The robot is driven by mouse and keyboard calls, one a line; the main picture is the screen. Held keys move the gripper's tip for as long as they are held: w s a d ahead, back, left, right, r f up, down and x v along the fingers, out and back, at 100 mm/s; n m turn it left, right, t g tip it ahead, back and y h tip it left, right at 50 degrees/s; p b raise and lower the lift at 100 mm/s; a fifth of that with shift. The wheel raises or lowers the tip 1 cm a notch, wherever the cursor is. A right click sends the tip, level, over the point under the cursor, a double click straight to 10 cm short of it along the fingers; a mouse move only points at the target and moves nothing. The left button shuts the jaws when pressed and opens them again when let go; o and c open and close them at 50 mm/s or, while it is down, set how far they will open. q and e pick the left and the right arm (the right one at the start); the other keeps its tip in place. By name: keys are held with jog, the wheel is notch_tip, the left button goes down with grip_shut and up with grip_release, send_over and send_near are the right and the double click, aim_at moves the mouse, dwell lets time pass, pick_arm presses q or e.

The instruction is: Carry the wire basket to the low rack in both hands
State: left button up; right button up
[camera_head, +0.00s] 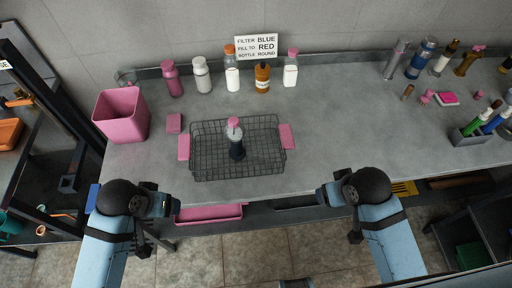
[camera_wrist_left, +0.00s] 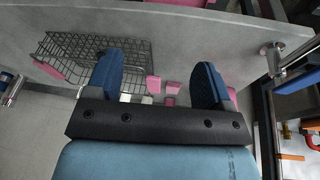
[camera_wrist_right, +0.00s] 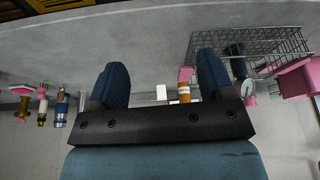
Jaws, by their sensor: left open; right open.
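The black wire basket (camera_head: 210,171) stands on the grey counter, with a pink grip on its left side (camera_head: 184,148) and another on its right side (camera_head: 287,136). A bottle with a pink cap and dark lower part (camera_head: 236,140) stands upright in it. My left gripper (camera_head: 172,206) is open and empty at the counter's front edge, left of and nearer than the basket. My right gripper (camera_head: 322,195) is open and empty, right of and nearer than it. The basket also shows in the left wrist view (camera_wrist_left: 75,45) and right wrist view (camera_wrist_right: 265,42). I cannot tell which unit is the low rack.
Several bottles (camera_head: 232,75) line the counter's back. A pink bin (camera_head: 122,115) and pink block (camera_head: 174,122) are left of the basket. Small items and a pen holder (camera_head: 466,138) are at right. Dark shelving is at left (camera_head: 60,150) and lower right (camera_head: 480,215).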

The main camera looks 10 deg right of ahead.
pick_arm(q)
jog(key=w+d+g, duration=0.2)
jog(key=w+d, duration=0.2)
jog(key=w, duration=1)
pick_arm(e)
jog(key=w+a, duration=0.4)
jog(key=w, duration=0.8)
pick_arm(q)
notch_tip(320, 180, up, 5)
jog(key=n+g+y, duration=0.1)
jog(key=n+y, duration=0.1)
send_over(184, 145)
pick_arm(e)
jog(key=m, duration=0.1)
send_near(287, 136)
jog(key=v, duration=0.3)
pick_arm(q)
jog(key=shift+s+f, duration=0.1)
jog(key=shift+f, duration=0.05)
pick_arm(e)
jog(key=shift+s+a+f+t, duration=0.2)
jog(key=shift+s+a+t, duration=0.05)
jog(key=shift+t, duration=0.05)
pick_arm(q)
notch_tip(287, 136, down, 14)
jog(key=shift+r, duration=0.1)
pick_arm(e)
jog(key=x, duration=1.4)
jog(key=shift+s+d, duration=0.1)
jog(key=shift+d, duration=0.1)
